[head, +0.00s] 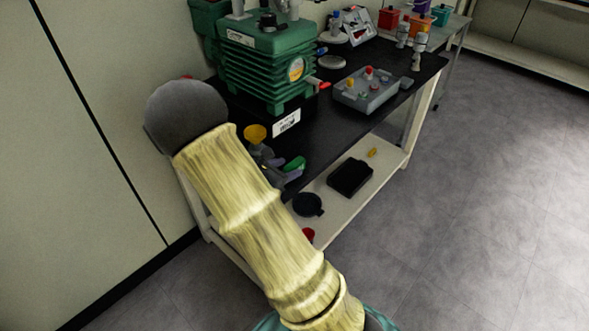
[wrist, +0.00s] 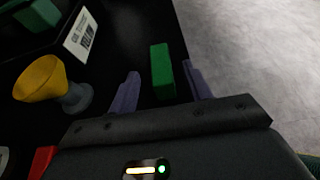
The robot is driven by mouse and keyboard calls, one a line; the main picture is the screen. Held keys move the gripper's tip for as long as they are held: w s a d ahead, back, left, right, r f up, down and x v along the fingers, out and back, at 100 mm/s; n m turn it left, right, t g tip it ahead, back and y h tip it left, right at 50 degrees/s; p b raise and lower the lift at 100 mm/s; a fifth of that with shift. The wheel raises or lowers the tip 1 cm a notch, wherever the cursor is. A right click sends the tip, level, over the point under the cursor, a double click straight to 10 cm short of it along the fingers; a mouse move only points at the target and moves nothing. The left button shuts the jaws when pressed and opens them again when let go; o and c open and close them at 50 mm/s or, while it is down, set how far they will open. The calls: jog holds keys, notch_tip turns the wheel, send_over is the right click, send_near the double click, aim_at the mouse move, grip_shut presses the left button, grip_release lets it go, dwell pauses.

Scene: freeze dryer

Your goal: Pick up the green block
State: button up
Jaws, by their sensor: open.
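The green block (wrist: 162,72) is a small upright-looking rectangular piece on the black bench top in the wrist view. In the head view the green block (head: 294,164) shows near the front edge of the bench, partly hidden by my gripper. My gripper (wrist: 160,82) is open, with its two purple fingers on either side of the block's near part. The block shows between the fingers, closer to the right one. I cannot tell whether either finger touches it. In the head view my gripper (head: 283,170) is mostly hidden behind my arm.
A yellow funnel (wrist: 40,80) on a grey base stands left of my gripper. A green pump (head: 268,65) with a white label stands behind. A grey box with knobs (head: 367,90) is farther along the bench (head: 335,117). A lower shelf (head: 335,205) holds black items.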

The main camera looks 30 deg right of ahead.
aim_at(292, 165)
jog(key=shift+d, duration=0.15)
jog(key=shift+x, duration=2.7)
jog(key=shift+r, duration=0.2)
jog(key=c, duration=1.1)
jog(key=shift+o, duration=0.2)
jog(key=shift+r, duration=0.1)
notch_tip(292, 165, up, 10)
jog(key=shift+f+p, duration=0.1)
jog(key=shift+p, duration=0.6)
